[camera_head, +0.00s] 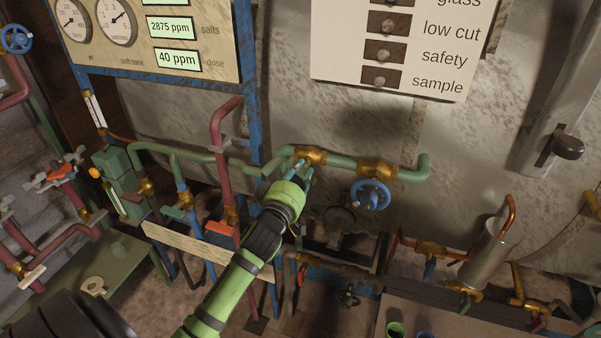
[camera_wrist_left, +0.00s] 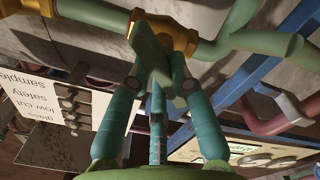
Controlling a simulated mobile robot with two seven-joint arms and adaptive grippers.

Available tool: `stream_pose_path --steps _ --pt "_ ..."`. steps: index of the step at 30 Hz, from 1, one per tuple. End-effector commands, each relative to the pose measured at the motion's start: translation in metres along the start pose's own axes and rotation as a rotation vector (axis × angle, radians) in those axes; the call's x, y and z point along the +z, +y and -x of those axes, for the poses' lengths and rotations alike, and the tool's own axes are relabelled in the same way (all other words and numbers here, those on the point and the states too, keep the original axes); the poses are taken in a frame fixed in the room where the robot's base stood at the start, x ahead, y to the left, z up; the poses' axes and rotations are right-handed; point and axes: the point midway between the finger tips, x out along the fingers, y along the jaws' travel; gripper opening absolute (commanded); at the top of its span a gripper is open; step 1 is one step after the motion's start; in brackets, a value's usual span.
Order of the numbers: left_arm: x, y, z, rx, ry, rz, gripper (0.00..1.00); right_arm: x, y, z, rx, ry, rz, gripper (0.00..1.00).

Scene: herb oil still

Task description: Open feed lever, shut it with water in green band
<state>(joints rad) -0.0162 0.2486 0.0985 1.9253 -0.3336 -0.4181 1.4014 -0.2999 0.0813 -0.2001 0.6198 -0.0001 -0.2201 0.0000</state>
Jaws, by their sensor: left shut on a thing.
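The feed lever (camera_wrist_left: 150,50) is a green handle on a brass valve (camera_wrist_left: 178,34) in the green pipe. In the head view the valve (camera_head: 312,156) sits in the pipe at the middle, and my gripper partly hides the lever. My left gripper (camera_head: 301,170) reaches up to it from below. In the left wrist view the fingers of the left gripper (camera_wrist_left: 158,82) are closed on the lever from both sides. I cannot identify a water glass with a green band in either view. My right gripper is not in view.
A blue handwheel (camera_head: 370,194) is right of the valve, below a second brass fitting (camera_head: 376,169). A red pipe (camera_head: 222,150) and blue post (camera_head: 252,130) rise left of my gripper. A gauge panel (camera_head: 225,45) and label board (camera_head: 340,50) hang above.

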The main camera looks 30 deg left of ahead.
Motion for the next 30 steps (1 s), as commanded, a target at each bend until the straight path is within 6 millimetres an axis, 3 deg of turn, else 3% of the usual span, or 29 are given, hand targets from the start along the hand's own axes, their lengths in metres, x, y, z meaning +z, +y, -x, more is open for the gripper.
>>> stream_pose_path --steps 8,30 --pt "-0.001 0.001 0.000 0.000 0.001 -0.133 0.00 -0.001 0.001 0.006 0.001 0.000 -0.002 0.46" --pt "0.002 0.001 0.000 0.000 0.003 -0.747 0.00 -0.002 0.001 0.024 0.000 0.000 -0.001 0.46"
